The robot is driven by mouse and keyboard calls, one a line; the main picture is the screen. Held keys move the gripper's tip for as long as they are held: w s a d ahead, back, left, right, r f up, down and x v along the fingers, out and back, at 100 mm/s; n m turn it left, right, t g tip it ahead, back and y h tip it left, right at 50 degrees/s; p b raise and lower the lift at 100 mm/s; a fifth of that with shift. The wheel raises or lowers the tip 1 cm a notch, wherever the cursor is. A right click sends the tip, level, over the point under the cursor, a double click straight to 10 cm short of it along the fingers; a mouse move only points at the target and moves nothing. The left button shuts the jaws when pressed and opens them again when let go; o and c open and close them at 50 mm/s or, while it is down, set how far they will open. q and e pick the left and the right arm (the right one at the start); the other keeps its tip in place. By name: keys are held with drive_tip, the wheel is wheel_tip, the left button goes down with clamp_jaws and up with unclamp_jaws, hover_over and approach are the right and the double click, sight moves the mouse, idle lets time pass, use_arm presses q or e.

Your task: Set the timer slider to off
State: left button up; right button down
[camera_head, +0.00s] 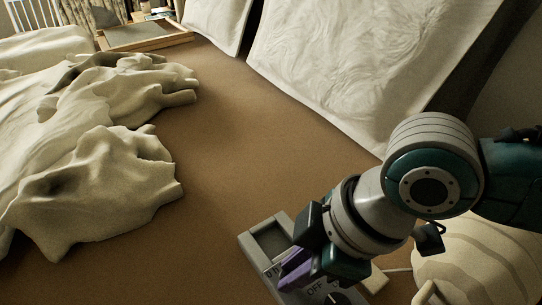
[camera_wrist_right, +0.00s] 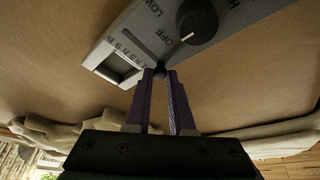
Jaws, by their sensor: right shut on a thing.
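A grey control panel (camera_head: 247,243) lies on the brown surface at the bottom of the head view; it also shows in the wrist view (camera_wrist_right: 108,40). In the wrist view it has a square recess, a slot with a small dark slider knob (camera_wrist_right: 160,69) at its near end, and a round dial (camera_wrist_right: 197,22) beside OFF and LOW lettering. My right gripper (camera_head: 290,270) reaches down over the panel. Its purple fingers (camera_wrist_right: 160,76) are close together at the slider knob, shut on it; the fingers partly hide the knob. My left gripper is out of view.
Rumpled cream cloth (camera_head: 100,170) covers the left of the brown surface (camera_head: 235,150). Large pale cushions (camera_head: 340,70) stand at the back. A striped rounded object (camera_head: 480,260) is at the lower right, near the panel. A wooden tray (camera_head: 145,35) lies far back.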

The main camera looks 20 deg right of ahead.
sight(311, 292)
drive_tip(key=shift+s+a, duration=0.2)
drive_tip(key=shift+a, duration=0.3)
drive_tip(key=c, duration=1.2)
unclamp_jaws()
drive_tip(key=o, duration=0.4)
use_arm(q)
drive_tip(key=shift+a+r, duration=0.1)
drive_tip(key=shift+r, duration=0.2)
use_arm(e)
drive_tip(key=shift+r, duration=0.1)
use_arm(q)
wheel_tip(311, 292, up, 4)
drive_tip(key=p, duration=0.4)
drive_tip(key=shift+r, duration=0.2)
use_arm(e)
drive_tip(key=v, duration=0.9)
drive_tip(key=shift+d+r, duration=0.15)
drive_tip(key=shift+r, duration=0.2)
